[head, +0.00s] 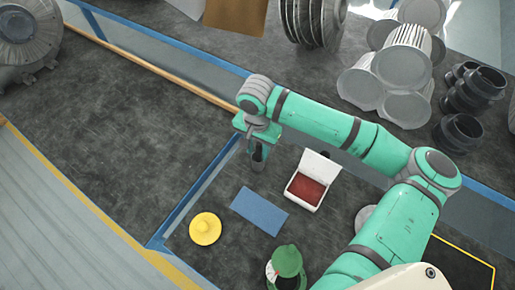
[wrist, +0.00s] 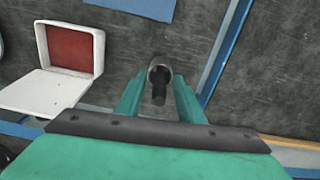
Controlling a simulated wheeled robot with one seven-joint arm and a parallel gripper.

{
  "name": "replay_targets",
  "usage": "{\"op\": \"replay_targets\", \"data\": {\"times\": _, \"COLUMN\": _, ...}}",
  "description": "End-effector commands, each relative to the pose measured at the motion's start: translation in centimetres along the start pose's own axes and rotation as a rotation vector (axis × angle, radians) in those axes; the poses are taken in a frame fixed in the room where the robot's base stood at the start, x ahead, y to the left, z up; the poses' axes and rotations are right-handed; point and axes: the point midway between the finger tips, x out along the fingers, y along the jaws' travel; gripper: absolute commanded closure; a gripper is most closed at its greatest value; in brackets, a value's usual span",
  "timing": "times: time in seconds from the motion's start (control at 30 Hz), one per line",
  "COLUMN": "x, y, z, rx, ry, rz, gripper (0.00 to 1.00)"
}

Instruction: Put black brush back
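My gripper (wrist: 159,90) points down above the dark bench, and its two green fingers flank a dark, round-ended cylinder. I take this to be the black brush (wrist: 159,84); I see it nearly end-on, with a grey rim, and its bristles cannot be made out. The fingers appear shut on it. In the head view my gripper (head: 258,146) is near the blue taped line, up and left of the white box, with the dark brush (head: 259,160) hanging below it. Whether the brush touches the bench is unclear.
An open white box (head: 303,197) with a red inside stands right of the gripper. A blue cloth (head: 259,212), a yellow round piece (head: 205,229) and a green-topped item (head: 288,262) lie nearer. Metal cylinders (head: 405,70) are at the back right.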

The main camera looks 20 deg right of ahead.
Motion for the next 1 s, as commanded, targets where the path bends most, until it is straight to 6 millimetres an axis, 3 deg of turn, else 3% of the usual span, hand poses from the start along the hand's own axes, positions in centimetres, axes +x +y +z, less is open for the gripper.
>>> {"op": "replay_targets", "data": {"times": 0.27, "x": -0.3, "y": 0.0, "z": 0.0, "rx": 0.0, "ry": 0.0, "rz": 0.0, "gripper": 0.65}}
{"op": "replay_targets", "data": {"times": 0.37, "x": -1.2, "y": -0.1, "z": 0.0, "rx": 0.0, "ry": 0.001, "rz": -0.001, "gripper": 0.65}}
{"op": "replay_targets", "data": {"times": 0.8, "x": -9.6, "y": -0.1, "z": 0.0, "rx": 0.0, "ry": 0.001, "rz": -0.001, "gripper": 0.65}}
{"op": "replay_targets", "data": {"times": 1.0, "x": -11.7, "y": -0.1, "z": 0.0, "rx": -0.001, "ry": 0.001, "rz": 0.001, "gripper": 0.65}}
